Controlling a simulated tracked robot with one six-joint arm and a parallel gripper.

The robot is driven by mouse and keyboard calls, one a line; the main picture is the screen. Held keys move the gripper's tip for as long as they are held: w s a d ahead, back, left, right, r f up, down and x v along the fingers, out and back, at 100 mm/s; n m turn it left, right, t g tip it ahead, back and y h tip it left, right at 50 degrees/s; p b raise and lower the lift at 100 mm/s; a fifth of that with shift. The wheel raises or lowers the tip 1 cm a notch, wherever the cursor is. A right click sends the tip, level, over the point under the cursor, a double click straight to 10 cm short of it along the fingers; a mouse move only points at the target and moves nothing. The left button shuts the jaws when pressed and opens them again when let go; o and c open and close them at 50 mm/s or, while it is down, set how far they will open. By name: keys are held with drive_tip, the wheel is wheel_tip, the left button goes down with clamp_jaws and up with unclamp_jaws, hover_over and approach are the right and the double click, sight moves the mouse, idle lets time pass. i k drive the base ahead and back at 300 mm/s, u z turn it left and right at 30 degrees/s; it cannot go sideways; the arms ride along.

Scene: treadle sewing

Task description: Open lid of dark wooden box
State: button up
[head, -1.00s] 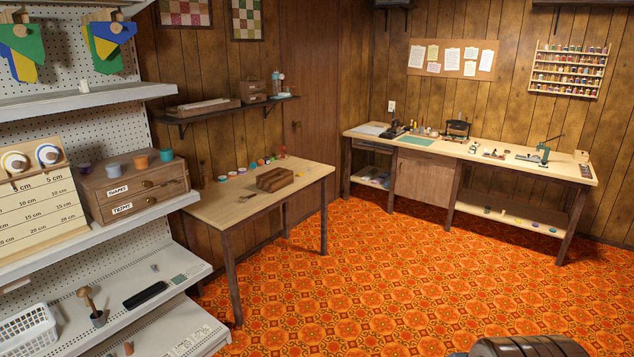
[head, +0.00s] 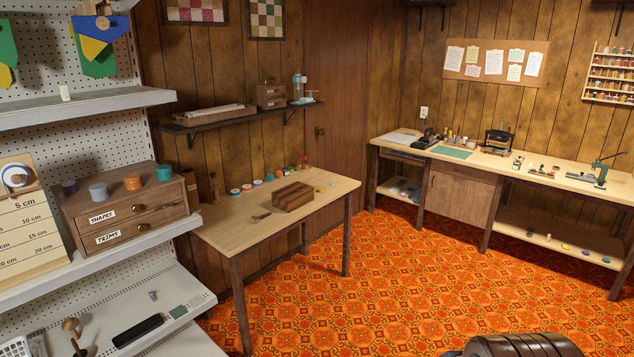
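My gripper is not in view. A dark ribbed part of my own body shows at the bottom right edge.
Spools or small pots (head: 246,187) line the table's back. A shelving unit (head: 90,107) stands close at left, with a labelled drawer box (head: 122,205). A long workbench (head: 475,163) runs along the back right. The orange patterned floor (head: 400,290) between is clear.

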sight(288, 192)
drive_tip(key=u, duration=0.2)
drive_tip(key=i, duration=1.9)
drive_tip(key=u, duration=0.25)
drive_tip(key=i, duration=1.95)
drive_tip(key=u, duration=0.05)
